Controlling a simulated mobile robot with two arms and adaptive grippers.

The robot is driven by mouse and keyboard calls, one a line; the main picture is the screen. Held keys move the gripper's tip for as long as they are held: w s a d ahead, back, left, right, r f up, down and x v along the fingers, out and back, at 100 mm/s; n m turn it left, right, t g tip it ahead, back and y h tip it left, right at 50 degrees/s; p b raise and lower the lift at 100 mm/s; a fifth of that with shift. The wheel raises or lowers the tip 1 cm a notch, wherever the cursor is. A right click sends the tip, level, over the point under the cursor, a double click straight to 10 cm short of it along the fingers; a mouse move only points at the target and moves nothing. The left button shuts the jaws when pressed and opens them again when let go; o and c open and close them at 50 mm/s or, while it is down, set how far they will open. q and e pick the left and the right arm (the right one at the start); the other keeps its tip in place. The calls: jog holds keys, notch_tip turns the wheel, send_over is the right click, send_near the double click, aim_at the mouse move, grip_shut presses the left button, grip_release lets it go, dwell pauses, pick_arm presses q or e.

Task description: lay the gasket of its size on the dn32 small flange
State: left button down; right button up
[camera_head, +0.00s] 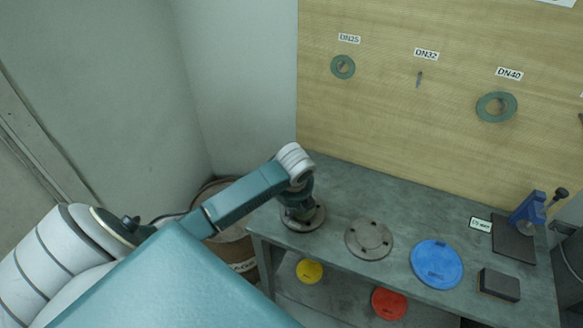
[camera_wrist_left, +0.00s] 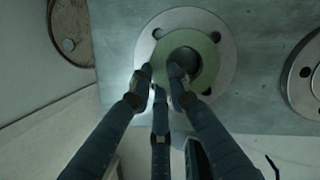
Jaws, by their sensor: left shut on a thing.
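In the left wrist view, a green ring gasket (camera_wrist_left: 190,36) is over a grey round flange (camera_wrist_left: 228,45) with bolt holes, roughly centred on it. My left gripper (camera_wrist_left: 160,78) is shut on the gasket's near edge, with its dark fingers around the rim. I cannot tell whether the gasket touches the flange. In the head view, my left gripper (camera_head: 299,205) is low over the flange (camera_head: 318,217) at the bench's left end. The gripper and arm hide the gasket there. The hook under the DN32 label (camera_head: 419,78) holds no gasket. My right gripper is not in view.
A second grey flange (camera_head: 369,239), a blue disc (camera_head: 436,264) and a dark block (camera_head: 499,285) stand along the bench (camera_head: 410,205). A blue vise-like tool (camera_head: 528,208) is at the right. DN25 (camera_head: 343,67) and DN40 (camera_head: 497,107) gaskets hang on the board.

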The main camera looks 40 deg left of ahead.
pick_arm(q)
jog(key=shift+s+d+f, duration=0.35)
jog(key=shift+s+f, duration=0.2)
jog(key=shift+f, duration=0.2)
jog(key=c, duration=1.6)
grip_release()
jog(key=shift+o, duration=0.2)
jog(key=shift+w+a, duration=0.1)
jog(key=shift+w, duration=0.1)
jog(key=shift+a, duration=0.1)
jog(key=shift+r, duration=0.1)
jog(key=w+v, duration=0.1)
jog(key=v, duration=1.1)
jog(key=shift+r, duration=0.3)
jog(key=shift+s, duration=0.1)
